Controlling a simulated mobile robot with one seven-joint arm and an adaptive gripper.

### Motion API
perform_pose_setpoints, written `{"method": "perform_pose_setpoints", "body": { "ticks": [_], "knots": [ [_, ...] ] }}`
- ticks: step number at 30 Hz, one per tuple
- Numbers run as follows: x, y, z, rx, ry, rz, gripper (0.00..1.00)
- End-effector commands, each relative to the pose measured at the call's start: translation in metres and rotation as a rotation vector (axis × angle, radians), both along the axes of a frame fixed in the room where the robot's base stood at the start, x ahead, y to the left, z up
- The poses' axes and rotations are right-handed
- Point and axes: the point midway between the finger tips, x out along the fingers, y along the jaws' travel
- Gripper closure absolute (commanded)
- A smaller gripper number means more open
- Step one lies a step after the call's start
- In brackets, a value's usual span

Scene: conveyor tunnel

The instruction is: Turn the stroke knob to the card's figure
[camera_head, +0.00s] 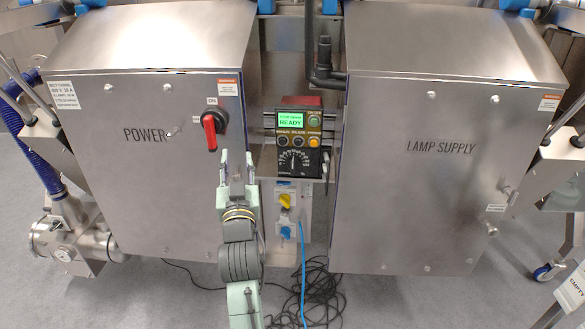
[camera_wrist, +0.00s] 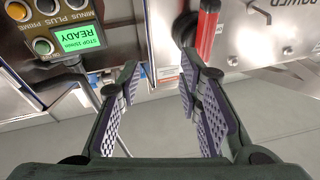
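The stroke knob appears to be the black dial (camera_head: 293,162) with a white scale and pointer, low on the dark control panel between two steel cabinets. Its exact setting is too small to read. A green READY display (camera_head: 290,119) sits above it; it also shows upside down in the wrist view (camera_wrist: 77,39). The dial is not visible in the wrist view. A white printed card (camera_head: 62,95) is on the left cabinet; its figures are too small to read surely. My gripper (camera_head: 237,162) is open and empty, left of the dial, below the red switch.
A red rotary switch (camera_head: 210,131) on the POWER cabinet (camera_head: 150,180) is close above my gripper; its handle shows in the wrist view (camera_wrist: 207,35). The LAMP SUPPLY cabinet (camera_head: 430,200) stands close on the right. Yellow (camera_head: 285,200) and blue connectors and a blue cable (camera_head: 303,265) hang below the panel.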

Motion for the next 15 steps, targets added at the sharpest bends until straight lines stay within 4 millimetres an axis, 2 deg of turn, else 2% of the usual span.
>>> {"method": "perform_pose_setpoints", "body": {
  "ticks": [1,3,6,9,15],
  "knots": [
    [0.013,-0.032,-0.030,-0.021,0.072,-0.067,0.68],
    [0.022,-0.066,-0.063,-0.042,0.149,-0.138,0.68],
    [0.027,-0.100,-0.092,-0.059,0.219,-0.205,0.68],
    [0.029,-0.116,-0.105,-0.064,0.251,-0.235,0.68],
    [0.051,-0.119,-0.105,-0.063,0.256,-0.239,0.68]
  ]
}}
